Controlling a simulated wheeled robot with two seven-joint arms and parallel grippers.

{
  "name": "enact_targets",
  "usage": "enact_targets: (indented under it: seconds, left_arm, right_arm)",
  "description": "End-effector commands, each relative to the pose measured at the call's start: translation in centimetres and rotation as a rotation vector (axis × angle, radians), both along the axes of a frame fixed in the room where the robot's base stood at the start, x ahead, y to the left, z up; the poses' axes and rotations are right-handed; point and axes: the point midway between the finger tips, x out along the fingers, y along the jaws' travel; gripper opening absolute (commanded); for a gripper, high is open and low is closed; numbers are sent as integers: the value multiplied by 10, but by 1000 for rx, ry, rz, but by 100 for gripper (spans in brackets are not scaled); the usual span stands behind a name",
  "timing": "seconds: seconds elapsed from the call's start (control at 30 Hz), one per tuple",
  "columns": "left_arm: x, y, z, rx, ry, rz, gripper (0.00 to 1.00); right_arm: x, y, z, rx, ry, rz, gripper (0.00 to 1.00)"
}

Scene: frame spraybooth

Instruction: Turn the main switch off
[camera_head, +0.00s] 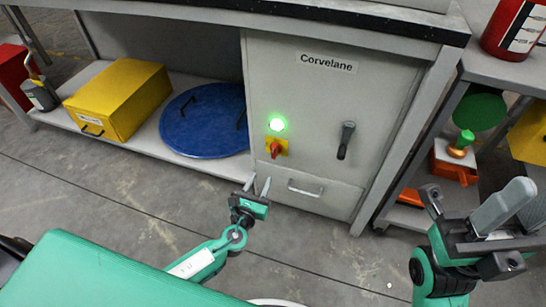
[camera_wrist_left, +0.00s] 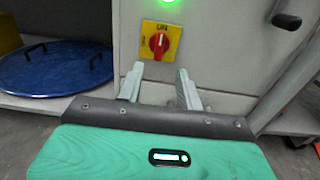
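The main switch (camera_head: 276,148) is a red rotary knob on a yellow plate, on the front of a grey cabinet labelled Corvelane (camera_head: 330,110). A green lamp (camera_head: 277,125) glows just above it. In the left wrist view the switch (camera_wrist_left: 159,43) shows its red knob upright, above and ahead of the fingers. My left gripper (camera_head: 258,186) is open and empty, below the switch and apart from it, in front of the cabinet's lower part. Its two fingers (camera_wrist_left: 157,85) stand apart in the wrist view. My right gripper (camera_head: 475,225) is at the right; its finger gap is unclear from this angle.
A dark lever handle (camera_head: 346,140) is right of the switch. A drawer with a metal handle (camera_head: 305,189) lies below. A blue round lid (camera_head: 205,122) and a yellow box (camera_head: 117,98) sit on the left shelf. A shelf of coloured items (camera_head: 455,160) stands at right.

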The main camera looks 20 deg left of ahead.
Motion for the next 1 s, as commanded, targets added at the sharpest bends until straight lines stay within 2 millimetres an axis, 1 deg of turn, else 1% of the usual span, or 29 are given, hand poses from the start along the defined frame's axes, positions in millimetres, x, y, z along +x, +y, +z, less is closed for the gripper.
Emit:
enact_targets:
  seconds: [0.03,0.3,0.5,0.6,0.7,1.0]
  left_arm:
    - [10,0,0,-1,-2,1,36]
    - [65,-2,-1,-3,-2,1,36]
    - [98,-3,-1,-3,0,1,36]
    - [110,-4,-2,-4,1,1,36]
    - [117,-4,-1,-5,1,1,36]
    - [121,-4,-1,-4,2,0,36]
  right_arm:
    - [0,0,-1,0,-4,0,36]
    - [-2,1,0,3,-29,4,36]
    - [-1,5,2,3,-41,17,36]
    - [-1,6,3,2,-47,23,36]
    - [-1,7,3,2,-49,25,36]
    - [-1,8,7,3,-59,27,36]
